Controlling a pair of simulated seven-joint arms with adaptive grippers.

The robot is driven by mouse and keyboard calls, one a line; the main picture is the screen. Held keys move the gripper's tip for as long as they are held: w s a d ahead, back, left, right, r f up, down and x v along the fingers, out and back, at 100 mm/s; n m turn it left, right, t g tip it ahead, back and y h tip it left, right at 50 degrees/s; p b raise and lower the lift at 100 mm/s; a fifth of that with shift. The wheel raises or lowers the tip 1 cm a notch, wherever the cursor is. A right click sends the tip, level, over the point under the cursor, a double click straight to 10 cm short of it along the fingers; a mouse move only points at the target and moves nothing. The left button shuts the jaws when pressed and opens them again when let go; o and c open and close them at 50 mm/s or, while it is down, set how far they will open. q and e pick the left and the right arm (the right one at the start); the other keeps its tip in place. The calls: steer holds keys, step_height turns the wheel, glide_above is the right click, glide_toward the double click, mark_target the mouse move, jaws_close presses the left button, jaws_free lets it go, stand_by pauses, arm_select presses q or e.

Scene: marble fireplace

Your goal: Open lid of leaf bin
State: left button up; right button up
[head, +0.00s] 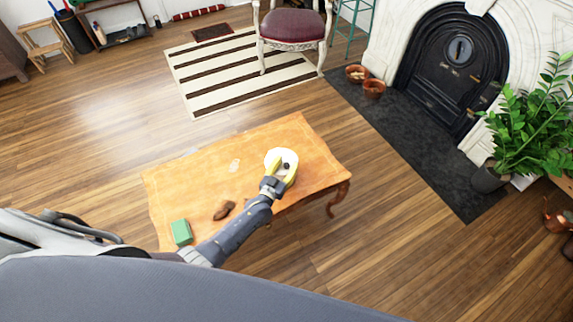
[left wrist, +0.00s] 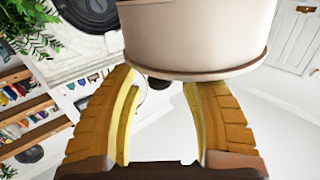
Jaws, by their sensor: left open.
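The leaf bin (head: 273,154) is a pale, round container near the right end of the wooden table. A small dark spot shows on its top in the head view. In the left wrist view the cream bin (left wrist: 200,35) fills the upper middle, with its rim facing my fingers. My left gripper (head: 283,171) has yellow fingers and is at the bin's near side, over its top. In the left wrist view the left gripper (left wrist: 157,80) is open, fingers apart, with a small dark round part between them below the rim. I cannot tell whether they touch it. My right gripper is out of view.
A chair (head: 292,30) stands beyond on a striped rug (head: 220,75). A potted plant (head: 530,125) is at right by the fireplace (head: 455,60).

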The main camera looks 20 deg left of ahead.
arm_select(q)
steer(key=shift+c, duration=0.2)
jaws_close()
stand_by(0.3)
